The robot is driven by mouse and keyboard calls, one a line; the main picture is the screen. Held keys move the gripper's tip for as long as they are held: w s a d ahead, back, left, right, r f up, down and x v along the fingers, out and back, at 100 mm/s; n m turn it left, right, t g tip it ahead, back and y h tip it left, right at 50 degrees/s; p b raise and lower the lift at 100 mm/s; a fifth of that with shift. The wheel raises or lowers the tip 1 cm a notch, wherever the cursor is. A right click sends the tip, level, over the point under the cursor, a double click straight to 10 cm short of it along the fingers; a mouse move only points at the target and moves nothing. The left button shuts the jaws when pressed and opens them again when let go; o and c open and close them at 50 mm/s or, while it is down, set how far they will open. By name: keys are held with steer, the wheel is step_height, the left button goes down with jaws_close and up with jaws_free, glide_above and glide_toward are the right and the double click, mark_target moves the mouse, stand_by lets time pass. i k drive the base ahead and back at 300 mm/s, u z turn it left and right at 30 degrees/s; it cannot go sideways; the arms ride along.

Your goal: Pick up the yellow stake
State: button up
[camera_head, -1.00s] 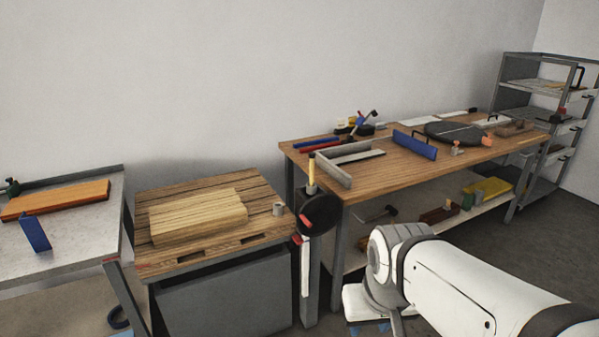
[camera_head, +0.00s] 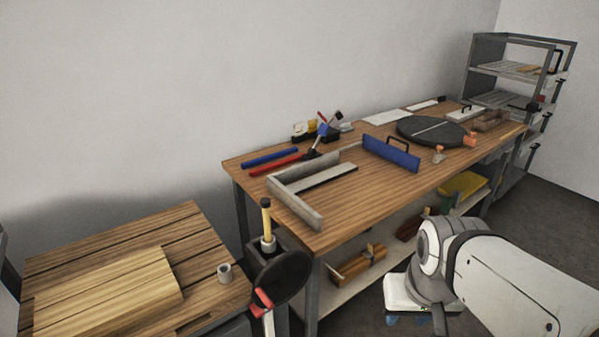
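A slim yellow stick with a dark top (camera_head: 266,217), the thing that best fits the yellow stake, stands upright at the left end of the long wooden bench. Its lower end sits in a small grey holder, above a black round plate. My white arm reaches in from the lower right. The white end of my arm, with small blue parts below it that look like my gripper (camera_head: 408,319), hangs in front of the bench, well to the right of and below the yellow stick. The fingers are too small and partly hidden to read. I see nothing held there.
The long bench (camera_head: 340,212) carries a grey angled frame (camera_head: 296,205), a blue block (camera_head: 391,153), a black disc (camera_head: 432,131), and red and blue bars. A low wooden table (camera_head: 100,245) with a small grey cup (camera_head: 224,273) stands left. Shelves stand at the back right.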

mark_target(265, 202)
steer(key=z, duration=0.05)
steer(key=i, duration=0.95)
steer(key=u, duration=0.35)
